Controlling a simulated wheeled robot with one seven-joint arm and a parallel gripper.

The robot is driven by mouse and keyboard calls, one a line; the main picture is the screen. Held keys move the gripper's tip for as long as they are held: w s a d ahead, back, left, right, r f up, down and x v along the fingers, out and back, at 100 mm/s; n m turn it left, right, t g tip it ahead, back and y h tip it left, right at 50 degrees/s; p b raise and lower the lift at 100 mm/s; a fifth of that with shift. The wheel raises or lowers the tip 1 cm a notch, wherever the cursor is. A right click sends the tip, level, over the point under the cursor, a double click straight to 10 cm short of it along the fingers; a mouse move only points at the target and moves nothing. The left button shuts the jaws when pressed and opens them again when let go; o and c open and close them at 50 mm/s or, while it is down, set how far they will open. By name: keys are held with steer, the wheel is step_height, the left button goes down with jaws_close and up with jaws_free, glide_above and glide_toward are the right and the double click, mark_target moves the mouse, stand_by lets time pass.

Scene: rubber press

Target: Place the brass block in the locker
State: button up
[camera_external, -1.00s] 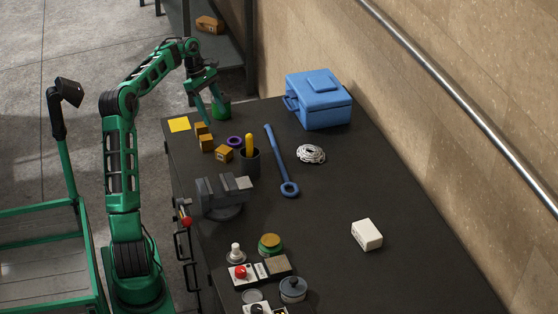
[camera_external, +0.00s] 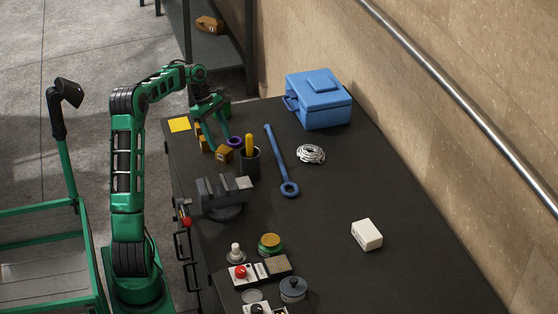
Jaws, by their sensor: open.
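Several brownish-gold blocks stand near the far left edge of the dark bench (camera_external: 330,190); I cannot tell for sure which is the brass block. One gold block (camera_external: 224,154) lies just under my gripper's fingertips, in front of the purple ring. Other gold blocks (camera_external: 202,143) lie to its left, partly hidden behind the fingers. My gripper (camera_external: 219,147) is open and points down, its two green fingers spread with nothing visibly held. Whether the fingers touch or straddle a block cannot be told. I cannot identify a locker for certain.
A dark cup with a yellow handle (camera_external: 249,142) stands close right of my gripper, with a purple ring (camera_external: 236,141) beside it. A vise (camera_external: 221,196) is nearer. A blue wrench (camera_external: 280,160), blue box (camera_external: 318,100) and white block (camera_external: 367,234) lie further right.

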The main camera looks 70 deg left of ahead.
mark_target(224, 149)
steer(key=d+f, duration=0.1)
steer(key=w+d+f, duration=0.1)
steer(key=f, duration=0.1)
steer(key=shift+d+f, duration=0.2)
steer(key=shift+f, duration=0.45)
steer(key=shift+w, duration=0.1)
jaws_close()
